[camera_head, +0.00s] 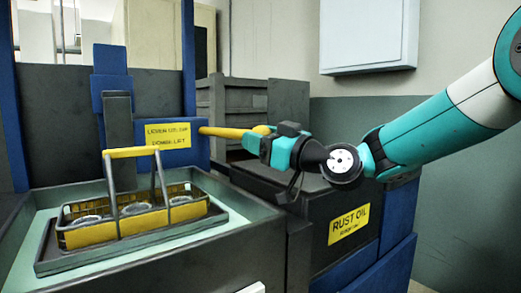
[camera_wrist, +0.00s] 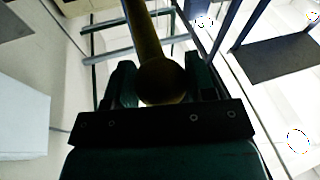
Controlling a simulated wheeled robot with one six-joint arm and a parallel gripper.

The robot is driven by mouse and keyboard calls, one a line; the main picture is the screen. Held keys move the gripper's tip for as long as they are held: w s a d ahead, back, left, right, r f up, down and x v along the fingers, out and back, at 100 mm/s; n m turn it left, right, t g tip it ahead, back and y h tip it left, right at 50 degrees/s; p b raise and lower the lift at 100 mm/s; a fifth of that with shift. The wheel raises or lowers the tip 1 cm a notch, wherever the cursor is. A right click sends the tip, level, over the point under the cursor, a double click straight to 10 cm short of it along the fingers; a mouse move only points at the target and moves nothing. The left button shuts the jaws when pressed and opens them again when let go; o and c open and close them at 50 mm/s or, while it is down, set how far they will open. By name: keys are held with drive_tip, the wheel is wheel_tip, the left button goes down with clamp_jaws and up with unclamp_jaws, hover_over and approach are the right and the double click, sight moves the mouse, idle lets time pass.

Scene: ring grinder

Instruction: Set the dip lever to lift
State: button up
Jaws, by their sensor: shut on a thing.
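The dip lever (camera_head: 222,132) is a yellow bar that sticks out to the right, close to level, from the blue column of the machine. A yellow label (camera_head: 167,135) sits on the column beside its root; the small print is hard to read. My gripper (camera_head: 256,143) is at the lever's outer end. In the wrist view, the lever's round knob (camera_wrist: 163,80) sits between the two fingers of my gripper (camera_wrist: 163,88), and the bar runs up and away from it. My gripper is shut on the lever. Part of the knob is hidden in the head view.
A basket (camera_head: 135,232) with a yellow handle and several round parts stands on a tray in the open tank (camera_head: 232,229) at left. A dark box labelled rust oil (camera_head: 349,224) stands below my arm. Dark crates (camera_head: 262,98) stand behind the lever.

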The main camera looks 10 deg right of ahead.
drive_tip(key=shift+f, duration=0.25)
drive_tip(key=o, duration=1.2)
drive_tip(key=shift+d, duration=0.1)
drive_tip(key=shift+o, duration=0.2)
drive_tip(key=shift+r, duration=0.1)
wheel_tip(320, 180, up, 20)
drive_tip(key=p, duration=0.5)
